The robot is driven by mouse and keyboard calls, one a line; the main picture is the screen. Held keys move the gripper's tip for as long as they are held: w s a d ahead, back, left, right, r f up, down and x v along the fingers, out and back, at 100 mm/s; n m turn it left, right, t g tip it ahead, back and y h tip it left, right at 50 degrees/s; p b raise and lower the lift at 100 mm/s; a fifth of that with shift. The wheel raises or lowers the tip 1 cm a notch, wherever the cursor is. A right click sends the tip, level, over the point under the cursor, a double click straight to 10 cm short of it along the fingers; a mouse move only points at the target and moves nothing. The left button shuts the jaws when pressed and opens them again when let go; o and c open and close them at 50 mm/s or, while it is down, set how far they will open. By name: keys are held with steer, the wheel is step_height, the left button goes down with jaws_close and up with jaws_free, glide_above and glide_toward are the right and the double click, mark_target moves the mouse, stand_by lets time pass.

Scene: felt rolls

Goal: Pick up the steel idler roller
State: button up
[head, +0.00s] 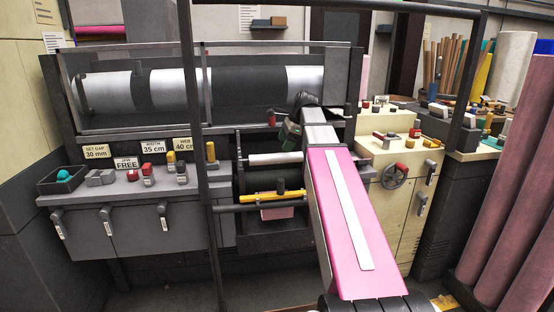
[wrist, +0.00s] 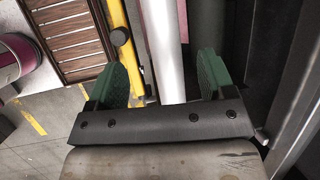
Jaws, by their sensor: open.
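The steel idler roller (head: 275,158) is a pale, shiny horizontal cylinder at the front of the dark machine in the head view. Its right end is hidden behind my arm. In the wrist view the roller (wrist: 163,45) runs up the picture between my two green fingers, with a gap on each side. My gripper (head: 290,138) shows in the head view just above the roller's right part, partly hidden by my arm. In the wrist view my gripper (wrist: 160,76) is open and holds nothing. I cannot tell how far the fingers reach down past the roller.
A yellow bar (head: 260,197) with a dark knob lies below and in front of the roller; the bar (wrist: 119,35) passes close to the left finger. A dark upright post (head: 208,180) stands to the left. A cream cabinet (head: 390,190) with a handwheel stands to the right.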

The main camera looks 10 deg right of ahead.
mark_target(278, 156)
steer(key=shift+x, duration=4.05)
steer(key=shift+w+d, duration=0.15)
steer(key=shift+w, duration=0.05)
steer(key=c, duration=1.2)
